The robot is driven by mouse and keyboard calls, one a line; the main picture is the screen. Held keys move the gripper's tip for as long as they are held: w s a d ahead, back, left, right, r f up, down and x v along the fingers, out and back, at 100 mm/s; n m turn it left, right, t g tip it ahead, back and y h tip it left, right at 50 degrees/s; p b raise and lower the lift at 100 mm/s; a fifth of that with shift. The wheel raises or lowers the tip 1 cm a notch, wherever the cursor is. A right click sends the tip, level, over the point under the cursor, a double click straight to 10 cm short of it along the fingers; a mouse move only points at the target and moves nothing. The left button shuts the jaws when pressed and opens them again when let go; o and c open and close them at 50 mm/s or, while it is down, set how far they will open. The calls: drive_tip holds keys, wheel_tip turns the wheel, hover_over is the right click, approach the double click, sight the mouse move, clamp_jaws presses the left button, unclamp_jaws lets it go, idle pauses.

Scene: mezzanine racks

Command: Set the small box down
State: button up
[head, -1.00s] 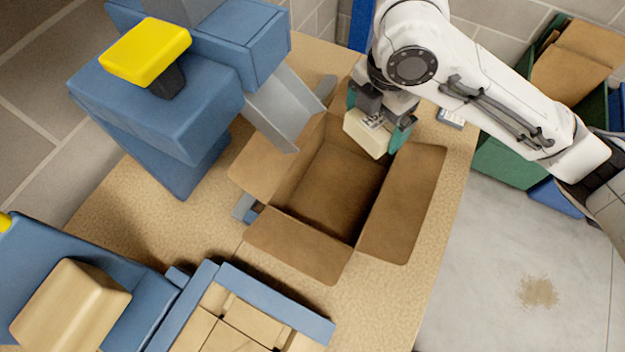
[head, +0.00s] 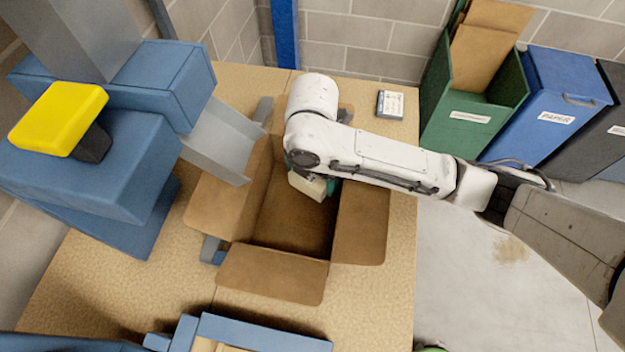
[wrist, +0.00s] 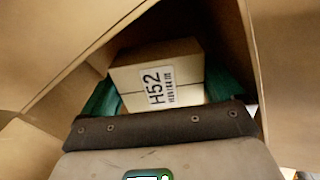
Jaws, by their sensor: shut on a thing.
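The small box (head: 306,186) is pale cardboard and sits inside the mouth of a large open carton (head: 280,272). In the wrist view the small box (wrist: 160,75) shows a white label reading H52. My gripper (wrist: 160,95) is shut on it, with a green finger at each side. In the head view my gripper (head: 330,188) is mostly hidden under my white arm, near the carton's back wall. The carton's flaps are spread outward. I cannot tell whether the small box touches the carton's floor.
A blue machine (head: 100,150) with a yellow top and a grey chute (head: 215,145) stands left of the carton. A small labelled item (head: 390,105) lies on the table (head: 375,295) behind. Green (head: 470,105) and blue (head: 550,105) bins stand at the right.

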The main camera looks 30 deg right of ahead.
sight(313, 183)
drive_tip(key=shift+f, duration=1.9)
drive_tip(key=shift+f, duration=0.15)
drive_tip(key=o, duration=0.7)
wheel_tip(313, 183, up, 12)
drive_tip(key=shift+r, duration=0.2)
